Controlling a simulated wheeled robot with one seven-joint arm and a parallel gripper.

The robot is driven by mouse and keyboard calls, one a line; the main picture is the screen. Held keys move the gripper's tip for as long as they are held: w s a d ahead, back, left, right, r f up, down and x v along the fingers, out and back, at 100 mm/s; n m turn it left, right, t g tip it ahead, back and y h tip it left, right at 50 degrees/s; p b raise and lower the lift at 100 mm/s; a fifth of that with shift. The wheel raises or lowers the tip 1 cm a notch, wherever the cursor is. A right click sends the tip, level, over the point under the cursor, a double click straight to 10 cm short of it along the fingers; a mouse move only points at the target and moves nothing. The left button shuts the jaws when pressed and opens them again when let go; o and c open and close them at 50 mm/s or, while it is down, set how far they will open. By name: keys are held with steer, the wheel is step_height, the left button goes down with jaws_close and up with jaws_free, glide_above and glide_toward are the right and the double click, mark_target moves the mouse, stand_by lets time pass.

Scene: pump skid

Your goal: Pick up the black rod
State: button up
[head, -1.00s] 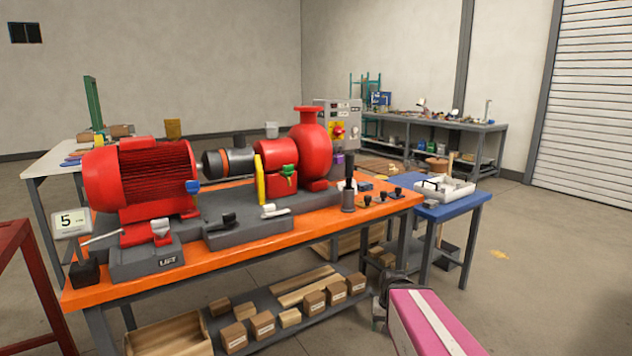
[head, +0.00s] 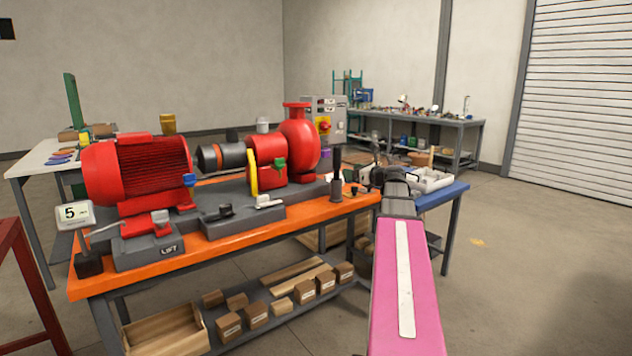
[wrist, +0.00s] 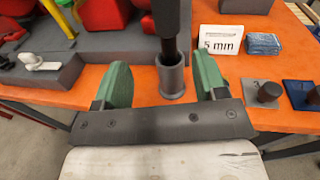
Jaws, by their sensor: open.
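The black rod (head: 337,163) stands upright in a grey cylindrical holder (head: 336,191) near the right end of the orange bench. In the wrist view the rod (wrist: 168,28) rises from the holder (wrist: 173,82) and runs out of the top of the picture. My gripper (wrist: 160,78) is open, with one green finger to the left of the rod and holder and one to the right. Neither finger visibly touches them. How far the rod lies between the fingers in depth is hard to tell. In the head view my arm partly hides the gripper.
A "5 min" card (wrist: 223,42), a blue packet (wrist: 263,43) and dark knobs on plates (wrist: 268,92) are right of the holder. The red pump (head: 299,146) and motor (head: 138,175) fill the bench's back.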

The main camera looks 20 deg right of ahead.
mark_target(334, 159)
steer(key=shift+m+t, duration=0.3)
steer(key=shift+m, duration=0.2)
steer(key=w, duration=0.1)
steer(key=w+a+r, duration=0.1)
steer(key=w, duration=0.1)
steer(key=w+a+r, duration=0.1)
steer(key=w, duration=0.1)
steer(key=shift+a, duration=0.15)
steer(key=x, duration=0.4)
steer(key=shift+w+r, duration=0.25)
steer(key=shift+w, duration=0.05)
steer(key=shift+w+a, duration=0.15)
steer(key=shift+w, duration=0.25)
jaws_close()
